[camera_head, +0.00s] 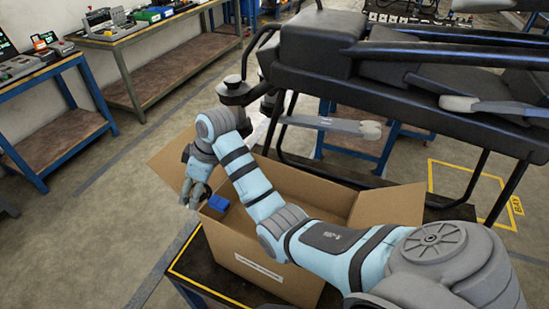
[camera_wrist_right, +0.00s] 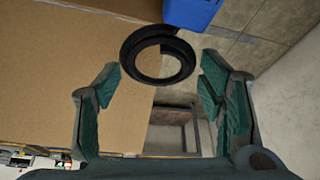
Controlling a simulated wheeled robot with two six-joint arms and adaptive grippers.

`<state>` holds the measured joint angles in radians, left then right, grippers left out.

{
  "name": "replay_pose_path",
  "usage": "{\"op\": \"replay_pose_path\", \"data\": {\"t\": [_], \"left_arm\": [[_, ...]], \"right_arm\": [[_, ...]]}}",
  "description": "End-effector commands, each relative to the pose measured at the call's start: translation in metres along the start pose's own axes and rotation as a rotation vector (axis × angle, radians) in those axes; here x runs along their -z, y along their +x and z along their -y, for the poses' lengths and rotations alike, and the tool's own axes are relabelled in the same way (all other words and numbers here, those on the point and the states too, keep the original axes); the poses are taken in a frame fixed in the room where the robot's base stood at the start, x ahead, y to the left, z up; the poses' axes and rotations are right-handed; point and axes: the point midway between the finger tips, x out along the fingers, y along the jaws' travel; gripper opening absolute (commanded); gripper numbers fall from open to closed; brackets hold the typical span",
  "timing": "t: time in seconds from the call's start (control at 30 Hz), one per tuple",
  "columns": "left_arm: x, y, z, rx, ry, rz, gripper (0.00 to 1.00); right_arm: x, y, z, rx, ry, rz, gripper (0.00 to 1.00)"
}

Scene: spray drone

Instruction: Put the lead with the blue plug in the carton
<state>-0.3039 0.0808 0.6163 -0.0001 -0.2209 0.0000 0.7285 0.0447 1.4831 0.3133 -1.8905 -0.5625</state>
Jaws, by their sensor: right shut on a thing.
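My right gripper (camera_head: 196,194) is at the left side of the open cardboard carton (camera_head: 228,248), pointing down. It is shut on the lead, whose black coil (camera_wrist_right: 130,68) lies between the fingers in the right wrist view. The blue plug (camera_head: 218,203) shows beside the gripper, close to the carton's left rim, and also at the top of the right wrist view (camera_wrist_right: 190,12). Whether the lead touches the carton is unclear. Carton cardboard (camera_wrist_right: 60,60) fills the left of the wrist view. My right forearm crosses over the carton and hides part of its inside. My left gripper is not in view.
The carton stands on a dark table with a yellow-striped edge (camera_head: 185,262). A large dark drone-like machine (camera_head: 400,60) with grey arms stands behind it. Workbenches (camera_head: 150,50) with equipment are at the far left. The floor on the left is clear.

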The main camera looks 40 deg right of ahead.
Motion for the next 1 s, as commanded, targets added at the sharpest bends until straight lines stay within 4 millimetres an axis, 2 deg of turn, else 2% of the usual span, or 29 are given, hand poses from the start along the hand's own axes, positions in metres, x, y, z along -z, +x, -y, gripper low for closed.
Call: {"op": "replay_pose_path", "data": {"t": [0.03, 0.13, 0.23, 0.33, 0.63, 0.7, 0.87, 1.0], "left_arm": [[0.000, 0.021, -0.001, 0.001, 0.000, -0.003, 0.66], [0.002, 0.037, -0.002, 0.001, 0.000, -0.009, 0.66], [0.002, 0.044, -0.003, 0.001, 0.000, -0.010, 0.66], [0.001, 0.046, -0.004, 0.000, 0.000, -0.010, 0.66], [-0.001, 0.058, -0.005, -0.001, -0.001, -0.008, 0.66], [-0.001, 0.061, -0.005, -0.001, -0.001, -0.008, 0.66], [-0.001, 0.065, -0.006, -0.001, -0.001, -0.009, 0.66], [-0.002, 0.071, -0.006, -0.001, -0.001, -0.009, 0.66]], "right_arm": [[-0.021, 0.008, -0.015, -0.009, 0.004, 0.002, 0.34], [-0.051, 0.000, -0.034, -0.008, -0.003, 0.004, 0.34], [-0.069, -0.007, -0.044, -0.005, -0.013, 0.007, 0.34], [-0.080, 0.003, -0.046, 0.000, -0.016, 0.010, 0.34], [-0.121, 0.103, -0.045, 0.002, -0.016, 0.009, 0.34], [-0.128, 0.118, -0.046, 0.000, -0.017, 0.009, 0.34], [-0.137, 0.140, -0.046, -0.001, -0.018, 0.008, 0.34], [-0.147, 0.165, -0.046, 0.000, -0.018, 0.008, 0.34]]}}
